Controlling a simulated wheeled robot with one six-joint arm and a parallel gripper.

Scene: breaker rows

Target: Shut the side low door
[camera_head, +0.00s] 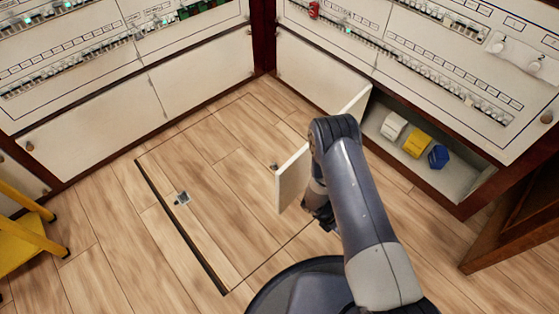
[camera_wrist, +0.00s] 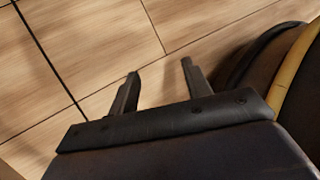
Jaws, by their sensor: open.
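The low door (camera_head: 292,179) on the right-hand wall stands open in the head view. It is a cream panel swung out from the cabinet over the floor, and my arm hides its middle. Its low compartment (camera_head: 447,176) is open, with a white, a yellow and a blue item inside. My gripper (camera_head: 326,218) is low beside the door's free edge, on its right side, partly hidden by my arm. I cannot tell whether it touches the door. In the wrist view my gripper (camera_wrist: 159,72) has its two fingers apart with nothing between them, above wooden floor. The door does not show there.
A floor hatch (camera_head: 220,200) with a dark edge and small metal fittings lies left of the door. A yellow step stool (camera_head: 25,230) stands at the far left. A brown wooden panel (camera_head: 520,225) juts out at the right. Breaker rows line both walls. The middle floor is clear.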

